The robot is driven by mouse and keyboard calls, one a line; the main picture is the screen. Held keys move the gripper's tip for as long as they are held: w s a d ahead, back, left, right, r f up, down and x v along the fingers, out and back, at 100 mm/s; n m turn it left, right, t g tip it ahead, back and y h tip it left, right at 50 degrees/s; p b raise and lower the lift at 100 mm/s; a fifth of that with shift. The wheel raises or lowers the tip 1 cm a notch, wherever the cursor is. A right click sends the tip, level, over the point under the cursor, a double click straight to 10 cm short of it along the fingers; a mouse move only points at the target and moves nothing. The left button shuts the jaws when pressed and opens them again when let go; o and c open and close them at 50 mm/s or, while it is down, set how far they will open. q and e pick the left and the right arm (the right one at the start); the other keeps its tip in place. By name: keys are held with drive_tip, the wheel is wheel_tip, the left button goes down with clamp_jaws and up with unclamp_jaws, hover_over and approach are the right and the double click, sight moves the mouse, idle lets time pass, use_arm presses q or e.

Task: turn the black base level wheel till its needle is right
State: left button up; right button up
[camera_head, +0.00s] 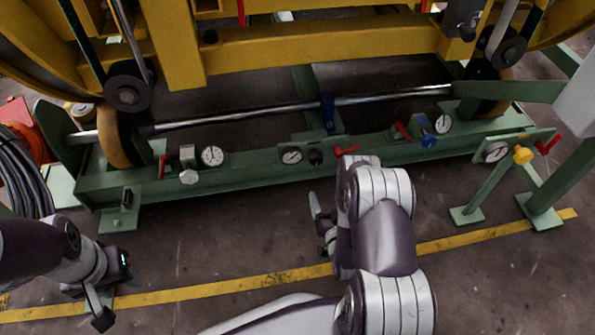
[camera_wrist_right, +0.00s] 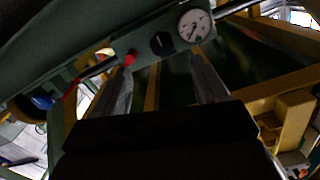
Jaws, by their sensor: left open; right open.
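The black base level wheel (camera_head: 315,157) is a small dark knob on the green base beam, just right of a white round gauge (camera_head: 291,157). In the right wrist view the black wheel (camera_wrist_right: 161,42) sits beside its gauge (camera_wrist_right: 194,26), whose needle is too small to read surely. My right gripper (camera_head: 321,225) is open and empty, below the beam in the head view. In the right wrist view its two fingers (camera_wrist_right: 162,64) point toward the wheel, one on each side, apart from it. My left gripper (camera_head: 103,305) is open and empty at the lower left.
Other gauges (camera_head: 212,156) and (camera_head: 443,124) stand along the green beam (camera_head: 240,180), with red levers (camera_head: 346,151), a white knob (camera_head: 188,177) and a blue knob (camera_head: 429,141). A green stand with a yellow knob (camera_head: 522,155) is at the right. The floor before the beam is clear.

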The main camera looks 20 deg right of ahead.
sight(317, 161)
drive_tip(key=b+x, duration=0.2)
drive_tip(key=x, duration=0.2)
drive_tip(key=b+x, duration=0.3)
drive_tip(key=x, duration=0.1)
drive_tip(key=r+b+x, duration=0.1)
drive_tip(key=b+x, duration=0.1)
drive_tip(key=x, duration=0.2)
drive_tip(key=shift+d+r, duration=0.15)
drive_tip(key=shift+d, duration=0.05)
drive_tip(key=shift+w+d+r, duration=0.1)
drive_tip(key=shift+w+r, duration=0.05)
drive_tip(key=shift+w, duration=0.2)
drive_tip(key=shift+c, duration=0.3)
drive_tip(key=c, duration=1)
